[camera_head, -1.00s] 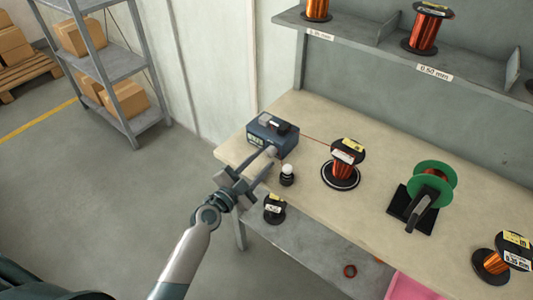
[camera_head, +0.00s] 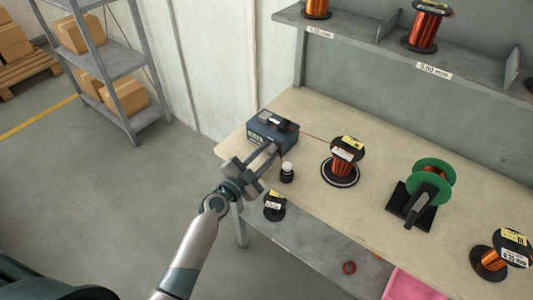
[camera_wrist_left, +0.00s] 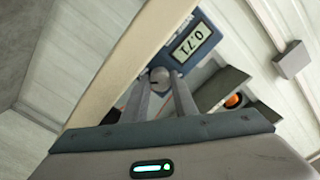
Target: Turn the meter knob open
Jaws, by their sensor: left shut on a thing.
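The meter (camera_head: 262,130) is a dark blue box at the left end of the workbench. Its lit display shows digits in the left wrist view (camera_wrist_left: 190,42). The meter knob (camera_wrist_left: 160,76) is a small grey round part beside the display. My left gripper (camera_head: 273,151) reaches to the meter's front from the lower left. In the left wrist view its two fingers (camera_wrist_left: 161,90) are shut on the knob, one on each side. In the head view the fingers cover the knob. My right gripper is in neither view.
A small black item with a white top (camera_head: 287,172) stands close beside the left fingers. A copper wire spool (camera_head: 342,163) and a green winding reel (camera_head: 433,182) stand further right on the workbench (camera_head: 300,215). Open floor lies left.

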